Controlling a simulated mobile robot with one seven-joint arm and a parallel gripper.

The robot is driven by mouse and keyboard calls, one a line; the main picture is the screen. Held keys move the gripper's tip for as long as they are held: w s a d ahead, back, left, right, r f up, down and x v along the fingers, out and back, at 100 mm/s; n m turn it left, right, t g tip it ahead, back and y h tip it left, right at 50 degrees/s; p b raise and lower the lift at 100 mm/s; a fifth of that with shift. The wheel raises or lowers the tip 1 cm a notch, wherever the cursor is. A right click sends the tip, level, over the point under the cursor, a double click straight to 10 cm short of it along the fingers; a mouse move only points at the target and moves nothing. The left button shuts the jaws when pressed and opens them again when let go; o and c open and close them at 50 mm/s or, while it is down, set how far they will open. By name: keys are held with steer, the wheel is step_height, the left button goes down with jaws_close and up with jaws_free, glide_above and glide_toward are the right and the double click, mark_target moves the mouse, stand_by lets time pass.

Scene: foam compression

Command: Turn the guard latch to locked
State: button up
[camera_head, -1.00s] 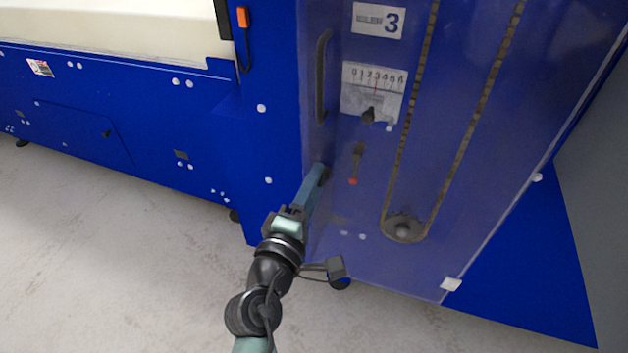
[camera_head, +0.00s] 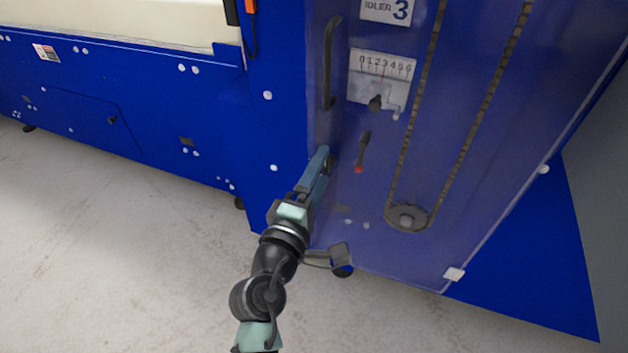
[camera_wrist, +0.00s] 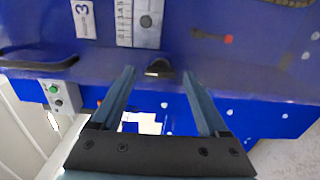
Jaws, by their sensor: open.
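The guard latch is a small dark knob (camera_wrist: 160,68) on the edge of the clear guard door. In the wrist view it sits between the tips of my two fingers, with a gap on either side. My gripper (camera_wrist: 158,72) is open and empty, pointing at the latch. In the head view my gripper (camera_head: 322,160) is at the guard's left edge, below the black handle, and its fingers hide most of the latch. I cannot tell how far the fingertips are from the latch, or how it is turned.
The black door handle (camera_head: 331,62) stands out above my gripper. Behind the clear guard are a red-tipped lever (camera_head: 363,152), a numbered scale (camera_head: 382,68) and a chain sprocket (camera_head: 407,217). A button box (camera_wrist: 60,97) shows at left in the wrist view. The floor (camera_head: 110,250) at left is clear.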

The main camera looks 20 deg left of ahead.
steer(key=s, duration=1.3)
steer(key=shift+b, duration=0.4)
steer(key=w+d+r+m+t+h, duration=0.1)
steer(key=w+d+r+m+t, duration=0.15)
steer(key=r+m, duration=0.45)
steer(key=w+d+r+m+t, duration=0.15)
steer(key=d+r, duration=0.25)
steer(key=r, duration=0.8)
steer(key=w+d+r+m+t+h, duration=0.1)
steer(key=w+d+r+m, duration=0.3)
steer(key=r, duration=0.5)
steer(key=s+d+r+m+t+y, duration=0.1)
steer(key=s+d+r+m+t, duration=0.2)
steer(key=r, duration=0.5)
steer(key=s+d+r+m+t+y, duration=0.1)
steer(key=s+r+m, duration=0.2)
steer(key=s+r, duration=0.35)
step_height(320, 180, up, 25)
steer(key=w+p, duration=0.1)
steer(key=p, duration=2.1)
steer(key=shift+f+p, duration=0.15)
steer(key=shift+p, duration=0.2)
